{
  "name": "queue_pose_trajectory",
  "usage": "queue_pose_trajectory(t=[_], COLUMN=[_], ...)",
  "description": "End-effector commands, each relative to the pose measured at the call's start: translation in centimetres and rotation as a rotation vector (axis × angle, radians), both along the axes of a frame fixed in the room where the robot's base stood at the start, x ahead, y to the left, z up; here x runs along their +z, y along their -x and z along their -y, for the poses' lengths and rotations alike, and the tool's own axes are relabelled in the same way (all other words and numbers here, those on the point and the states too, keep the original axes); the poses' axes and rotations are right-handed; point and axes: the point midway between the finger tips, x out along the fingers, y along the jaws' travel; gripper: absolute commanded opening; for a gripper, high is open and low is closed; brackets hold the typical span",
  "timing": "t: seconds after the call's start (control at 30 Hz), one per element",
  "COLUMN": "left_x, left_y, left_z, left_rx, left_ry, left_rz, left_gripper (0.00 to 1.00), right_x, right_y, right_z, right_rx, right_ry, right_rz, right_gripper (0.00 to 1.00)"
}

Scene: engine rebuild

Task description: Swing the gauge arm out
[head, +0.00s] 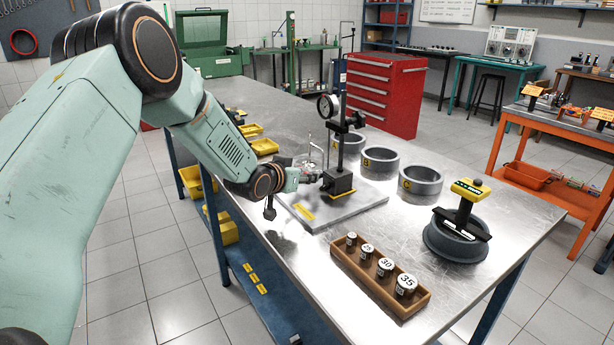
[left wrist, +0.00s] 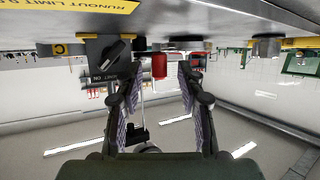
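The gauge stand has a black magnetic base (head: 338,181) on a grey plate (head: 372,196). A thin upright post (head: 341,80) rises from it, carrying a black clamp and a round dial gauge (head: 324,107) on the post's left. My left gripper (head: 312,175) is low beside the base, on its left; whether it touches is unclear. In the left wrist view, which is upside down, the left gripper (left wrist: 161,75) is open with nothing held. My right gripper is not visible.
Grey rings (head: 380,160) stand behind the plate. A wooden tray of numbered cylinders (head: 378,285) lies at the front, and a ring (head: 452,245) with a yellow-topped tool stands on the right. Yellow bins (head: 262,146) sit at the left edge. Bare metal tabletop separates these.

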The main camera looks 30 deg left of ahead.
Motion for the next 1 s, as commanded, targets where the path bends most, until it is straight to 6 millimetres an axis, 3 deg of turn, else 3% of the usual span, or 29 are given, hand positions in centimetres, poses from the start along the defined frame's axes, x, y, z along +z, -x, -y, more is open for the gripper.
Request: queue_pose_trajectory(t=[0.2, 0.53, 1.0], left_x=[-0.6, -0.6, -0.5], left_y=[-1.6, -1.9, -2.0], left_z=[0.2, 0.2, 0.1], left_rx=[-0.001, 0.000, 0.000], left_ry=[-0.001, 0.001, 0.000], left_rz=[0.000, 0.000, 0.002], left_gripper=[0.39, 0.39, 0.00], right_x=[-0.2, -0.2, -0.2], right_y=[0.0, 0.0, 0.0], right_z=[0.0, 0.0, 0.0], right_rx=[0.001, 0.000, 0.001], right_ry=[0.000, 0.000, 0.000], right_rz=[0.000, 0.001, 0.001], right_gripper=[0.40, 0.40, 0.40])
